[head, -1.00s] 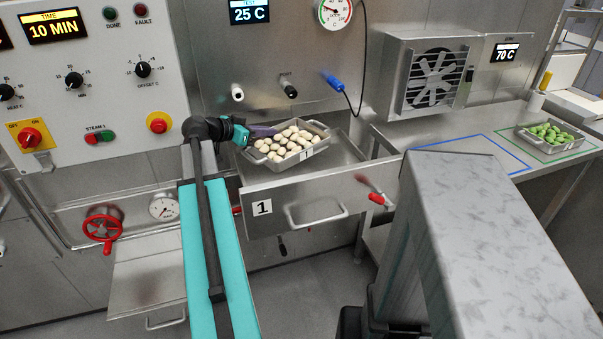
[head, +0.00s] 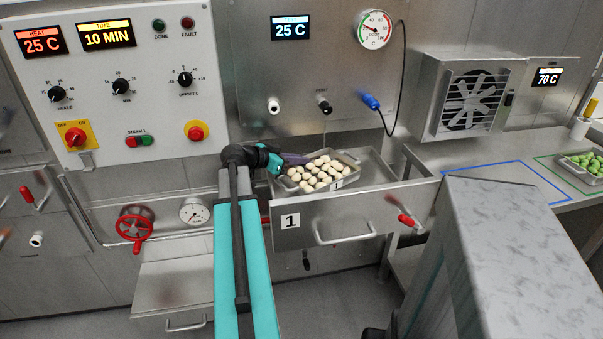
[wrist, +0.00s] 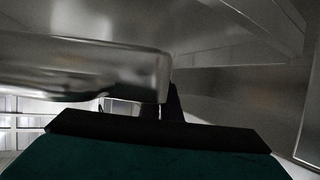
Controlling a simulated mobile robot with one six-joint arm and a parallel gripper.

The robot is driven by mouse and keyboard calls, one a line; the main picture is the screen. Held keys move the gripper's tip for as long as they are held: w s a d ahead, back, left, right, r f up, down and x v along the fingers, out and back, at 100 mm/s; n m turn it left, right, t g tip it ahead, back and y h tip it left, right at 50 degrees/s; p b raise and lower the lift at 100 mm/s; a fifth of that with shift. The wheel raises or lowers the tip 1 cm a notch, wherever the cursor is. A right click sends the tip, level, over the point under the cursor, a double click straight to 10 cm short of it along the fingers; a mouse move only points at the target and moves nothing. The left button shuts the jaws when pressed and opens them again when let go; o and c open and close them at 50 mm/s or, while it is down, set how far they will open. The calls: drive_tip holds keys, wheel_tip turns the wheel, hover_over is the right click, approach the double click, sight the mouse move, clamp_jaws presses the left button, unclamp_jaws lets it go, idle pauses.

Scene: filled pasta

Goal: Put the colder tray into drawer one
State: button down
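The wrist view shows a metal edge (wrist: 90,65), apparently the tray's, close against the fingers. A second tray (head: 581,176) with green pasta stands on the right counter in a green outline, partly cut off.
A blue outline (head: 515,164) on the right counter (head: 430,155) is empty. A fan unit (head: 470,95) with a 70 C display stands behind it. The panel reads HEAT 25 C and 10 MIN. A blue-tipped probe (head: 370,101) hangs above the drawer. A lower-left metal flap (head: 172,285) projects.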

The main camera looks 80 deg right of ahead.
sight(300, 171)
drive_tip(key=shift+f, duration=0.6)
drive_tip(key=shift+f, duration=0.1)
drive_tip(key=shift+f, duration=1.75)
drive_tip(key=shift+f, duration=0.15)
drive_tip(key=c, duration=2)
unclamp_jaws()
drive_tip(key=shift+r, duration=0.2)
drive_tip(key=b+v, duration=0.1)
drive_tip(key=v, duration=1.1)
drive_tip(key=shift+s+f, duration=0.1)
